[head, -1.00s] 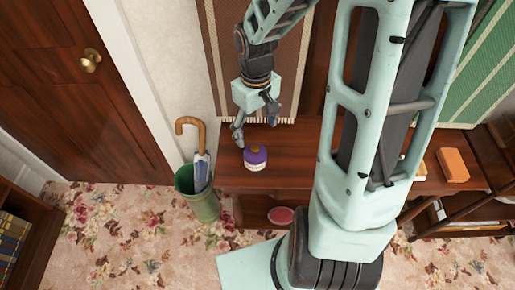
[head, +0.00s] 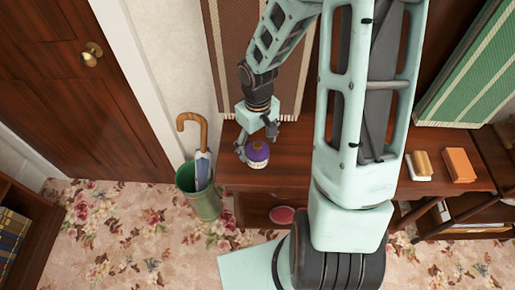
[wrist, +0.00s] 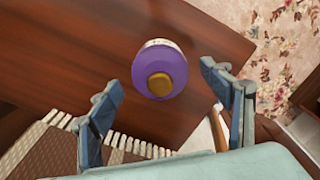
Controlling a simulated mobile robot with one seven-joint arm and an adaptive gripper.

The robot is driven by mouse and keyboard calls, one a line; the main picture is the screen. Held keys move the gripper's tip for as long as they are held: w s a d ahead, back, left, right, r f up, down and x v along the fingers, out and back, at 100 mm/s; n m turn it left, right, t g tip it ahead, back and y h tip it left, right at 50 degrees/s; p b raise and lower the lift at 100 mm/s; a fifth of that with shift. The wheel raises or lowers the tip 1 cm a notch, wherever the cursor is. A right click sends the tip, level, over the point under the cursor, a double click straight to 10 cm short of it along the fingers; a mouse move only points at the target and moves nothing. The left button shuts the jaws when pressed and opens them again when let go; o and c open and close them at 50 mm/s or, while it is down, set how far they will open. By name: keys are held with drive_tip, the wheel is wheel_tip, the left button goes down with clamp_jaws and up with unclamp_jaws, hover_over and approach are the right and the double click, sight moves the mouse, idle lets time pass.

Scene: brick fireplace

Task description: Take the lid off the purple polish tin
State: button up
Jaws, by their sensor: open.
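The purple polish tin (head: 257,155) stands upright on the wooden table near its left end. Its purple lid with a tan knob on top is seen from above in the wrist view (wrist: 170,60); the lid is on the tin. My gripper (head: 257,142) is just above and behind the tin, with its fingers pointing down. In the wrist view my gripper (wrist: 160,100) has its two fingers spread wide apart, and the tin lies between and beyond their tips. Nothing is held, and I see no contact with the tin.
A green umbrella stand (head: 201,200) with an umbrella is left of the table (head: 230,172). An orange block (head: 459,165) and a tan-and-white brush-like item (head: 421,165) lie at the table's right. A red dish (head: 282,214) sits on the lower shelf. A fringed brown hanging (head: 285,75) is behind.

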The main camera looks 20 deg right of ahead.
drive_tip(key=c, duration=1.1)
drive_tip(key=shift+o, duration=0.2)
drive_tip(key=shift+r, duration=0.1)
